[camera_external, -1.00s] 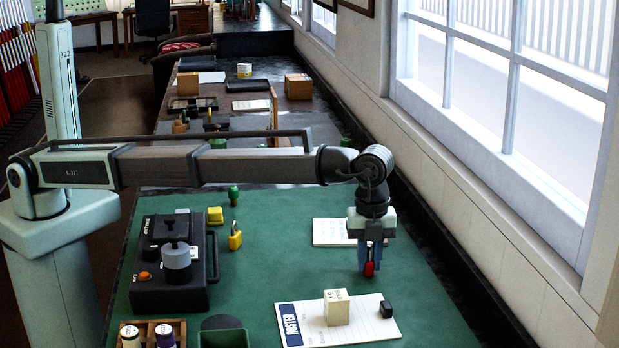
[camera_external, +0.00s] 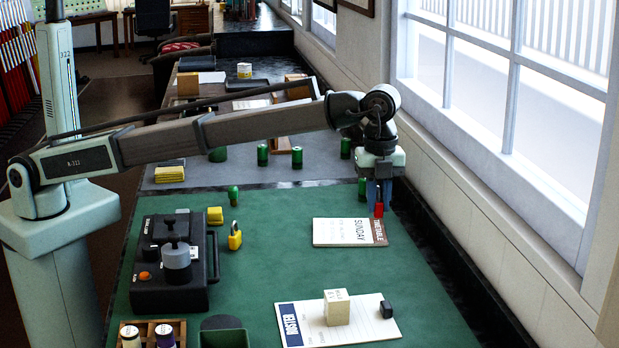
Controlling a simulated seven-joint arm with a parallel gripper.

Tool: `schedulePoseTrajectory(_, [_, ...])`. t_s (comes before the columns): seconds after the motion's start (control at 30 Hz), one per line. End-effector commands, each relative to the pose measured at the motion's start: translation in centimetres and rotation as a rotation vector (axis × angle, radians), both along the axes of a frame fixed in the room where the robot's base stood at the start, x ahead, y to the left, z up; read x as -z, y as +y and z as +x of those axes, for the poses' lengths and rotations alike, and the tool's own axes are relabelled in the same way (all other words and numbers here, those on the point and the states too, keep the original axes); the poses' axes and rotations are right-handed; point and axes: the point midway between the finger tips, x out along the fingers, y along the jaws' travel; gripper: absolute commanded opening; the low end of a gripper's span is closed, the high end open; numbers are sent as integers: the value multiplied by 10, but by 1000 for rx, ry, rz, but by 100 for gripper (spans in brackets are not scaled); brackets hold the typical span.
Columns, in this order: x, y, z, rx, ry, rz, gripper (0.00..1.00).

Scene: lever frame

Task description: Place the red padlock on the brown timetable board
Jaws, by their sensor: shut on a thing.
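The red padlock (camera_external: 379,210) is between the fingertips of my gripper (camera_external: 378,196), which is shut on it. My gripper and the padlock show at the board's far right corner, just beyond the brown strip in the picture. The padlock looks to be above the table; its exact height cannot be told. The fingers hide part of the padlock.
A white board with a blue strip (camera_external: 290,322) lies nearer, bearing a cream block (camera_external: 337,307) and a small black block (camera_external: 386,309). A yellow padlock (camera_external: 235,237) and a black device (camera_external: 170,265) stand at left. The wall and window are close on the right.

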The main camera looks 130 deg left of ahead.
Motion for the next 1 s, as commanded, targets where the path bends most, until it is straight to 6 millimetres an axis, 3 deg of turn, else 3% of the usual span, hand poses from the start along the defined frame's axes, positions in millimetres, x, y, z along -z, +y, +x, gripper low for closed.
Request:
schedulePoseTrajectory(0.1, [-5, 40, -29, -49, -8, 3, 0])
schedulePoseTrajectory(0.3, [-9, 78, -79, -104, -15, 5, 0])
schedulePoseTrajectory(0.43, [-9, 75, -101, -98, -11, 4, 0])
schedulePoseTrajectory(0.67, [0, 70, -109, -65, 7, -3, 0])
schedulePoseTrajectory(1.0, [49, 70, -110, -62, 9, -3, 0])
